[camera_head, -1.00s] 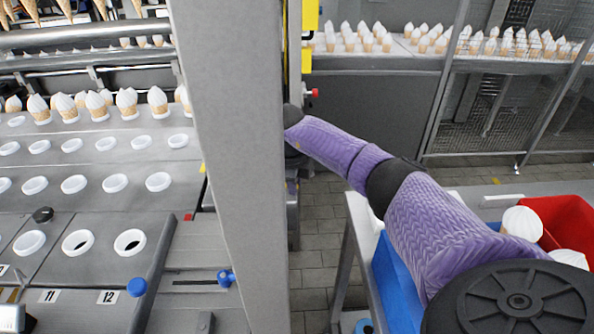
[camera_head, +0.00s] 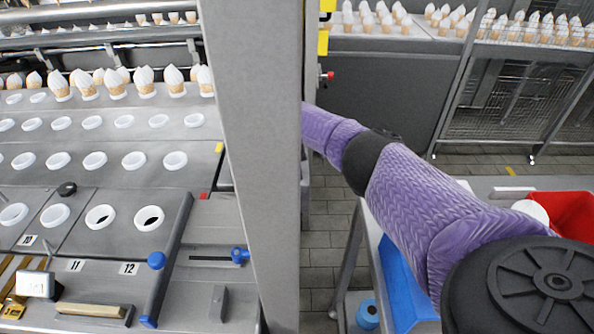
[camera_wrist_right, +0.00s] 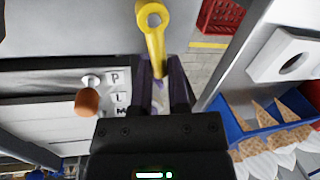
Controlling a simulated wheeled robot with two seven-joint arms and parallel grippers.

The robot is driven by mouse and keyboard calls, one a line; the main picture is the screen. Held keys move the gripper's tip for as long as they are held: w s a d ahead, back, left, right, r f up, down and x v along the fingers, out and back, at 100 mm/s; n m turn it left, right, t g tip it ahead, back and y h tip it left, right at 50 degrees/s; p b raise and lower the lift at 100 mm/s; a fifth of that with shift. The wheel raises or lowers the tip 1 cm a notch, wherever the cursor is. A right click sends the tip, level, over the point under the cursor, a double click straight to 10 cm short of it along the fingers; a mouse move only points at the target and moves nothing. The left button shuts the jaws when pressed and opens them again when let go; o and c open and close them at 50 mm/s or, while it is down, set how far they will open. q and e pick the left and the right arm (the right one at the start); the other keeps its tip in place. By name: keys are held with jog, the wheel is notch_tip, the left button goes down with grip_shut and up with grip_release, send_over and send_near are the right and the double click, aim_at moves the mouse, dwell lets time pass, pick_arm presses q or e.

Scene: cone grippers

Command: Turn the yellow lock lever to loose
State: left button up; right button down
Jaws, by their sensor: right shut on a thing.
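In the right wrist view the yellow lock lever (camera_wrist_right: 156,38) has a ring-shaped end at the top and a handle running down between my fingers. My right gripper (camera_wrist_right: 160,82) is shut on the lower part of that handle. In the head view my purple right arm reaches from the lower right to behind the grey post, which hides the gripper and the lever. My left gripper is in neither view.
A thick grey post (camera_head: 255,150) stands in mid-view. Left of it is a machine deck with cup holders and filled cones (camera_head: 145,80). A blue bin (camera_wrist_right: 245,125) with cones and a red crate (camera_head: 565,212) are at the right. An orange knob (camera_wrist_right: 87,101) sits beside the gripper.

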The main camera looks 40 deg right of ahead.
jog(key=shift+w+a+m, duration=0.25)
jog(key=shift+a+m, duration=0.05)
jog(key=shift+m, duration=0.5)
jog(key=c, duration=0.6)
grip_release()
jog(key=r, duration=0.3)
jog(key=a+r+p, duration=0.1)
jog(key=r, duration=0.2)
jog(key=w+r, duration=0.1)
jog(key=r, duration=0.2)
jog(key=shift+a+r+p, duration=0.3)
jog(key=shift+r, duration=0.1)
